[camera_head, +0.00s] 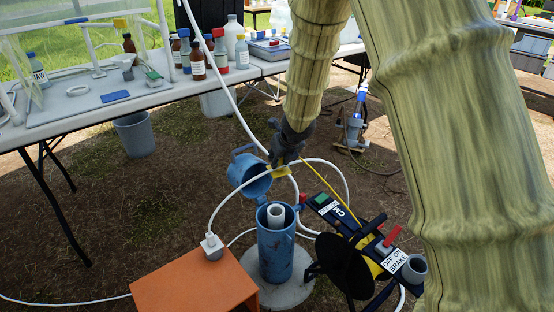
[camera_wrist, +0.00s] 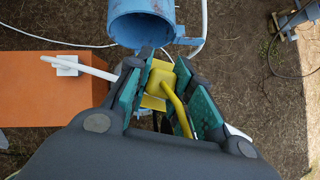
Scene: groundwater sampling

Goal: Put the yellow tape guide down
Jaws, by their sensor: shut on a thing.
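My gripper (camera_head: 285,152) hangs above and slightly behind the blue well casing (camera_head: 276,255). It is shut on the yellow tape guide (camera_head: 280,171). In the wrist view the guide (camera_wrist: 158,82) sits between the teal finger pads of my gripper (camera_wrist: 165,88), with a curved yellow bar towards the right pad. The casing stands upright with a white inner pipe (camera_head: 276,214) in its mouth. Its blue cap (camera_head: 248,174) is swung open just left of my gripper. A yellow tape (camera_head: 322,184) runs down to the black tape reel (camera_head: 352,262), right of the casing.
An orange box (camera_head: 195,289) with a white plug and cable stands left of the casing. A white cable loops around the well. A long table (camera_head: 110,100) with bottles is at the back left. A blue pump (camera_head: 355,130) stands behind right. Bare ground lies left.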

